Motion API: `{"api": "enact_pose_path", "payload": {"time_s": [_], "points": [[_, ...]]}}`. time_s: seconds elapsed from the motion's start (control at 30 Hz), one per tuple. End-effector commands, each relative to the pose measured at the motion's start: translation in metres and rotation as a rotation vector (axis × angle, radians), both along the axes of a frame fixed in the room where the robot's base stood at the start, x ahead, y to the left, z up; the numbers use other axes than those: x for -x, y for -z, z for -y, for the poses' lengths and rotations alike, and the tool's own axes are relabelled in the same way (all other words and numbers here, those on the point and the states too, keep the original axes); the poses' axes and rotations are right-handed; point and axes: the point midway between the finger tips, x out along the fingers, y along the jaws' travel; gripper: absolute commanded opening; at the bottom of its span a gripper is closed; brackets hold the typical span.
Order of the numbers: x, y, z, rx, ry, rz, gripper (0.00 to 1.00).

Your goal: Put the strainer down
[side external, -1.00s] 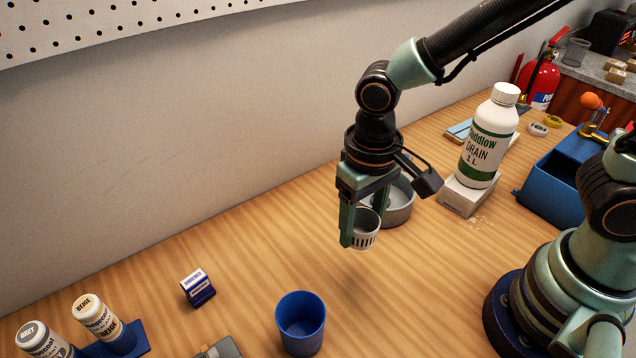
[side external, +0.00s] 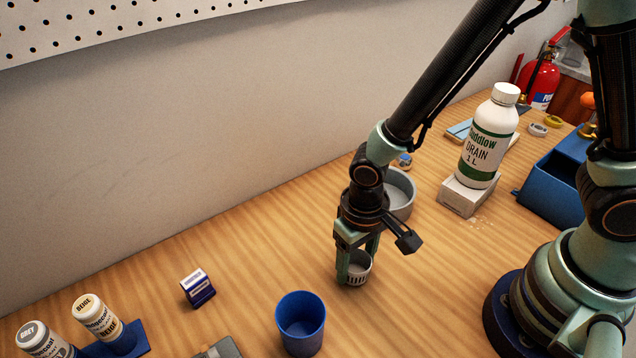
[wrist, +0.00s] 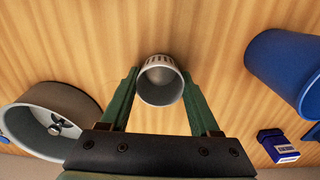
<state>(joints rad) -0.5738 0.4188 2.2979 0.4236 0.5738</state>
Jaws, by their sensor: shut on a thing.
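The strainer (side external: 357,268) is a small light-grey cup with dark slots around its lower wall. My gripper (side external: 355,279) is shut on it, with one green finger on each side. In the side view it is upright and low over the bare wood bench; I cannot tell whether its base touches the wood. In the wrist view the strainer (wrist: 160,82) sits between the fingertips of my gripper (wrist: 160,90), its open top facing the camera and its inside looking empty.
A grey round bowl (side external: 401,193) stands just behind my gripper. A blue cup (side external: 301,323) stands at the front left, with a small blue box (side external: 197,288) further left. A white drain bottle (side external: 487,140) stands on a pale block (side external: 466,196) at right. Bare wood surrounds the strainer.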

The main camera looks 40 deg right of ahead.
Motion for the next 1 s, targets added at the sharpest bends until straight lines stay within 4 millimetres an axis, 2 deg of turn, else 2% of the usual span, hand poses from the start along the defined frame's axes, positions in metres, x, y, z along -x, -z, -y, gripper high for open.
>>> {"api": "enact_pose_path", "payload": {"time_s": [0.23,0.27,0.3,0.33,0.73,0.87,1.0], "points": [[0.000,0.003,0.000,0.001,0.000,-0.001,0.11],[0.000,0.003,0.000,0.000,0.000,-0.001,0.70],[0.000,0.003,0.000,0.000,0.000,0.000,0.86],[0.000,0.003,0.000,0.000,0.000,0.000,0.93],[0.000,-0.001,0.000,-0.001,0.000,0.001,0.93],[-0.001,-0.013,-0.001,-0.002,0.000,0.003,0.93],[-0.001,-0.034,-0.001,-0.004,0.000,0.006,0.93]]}}
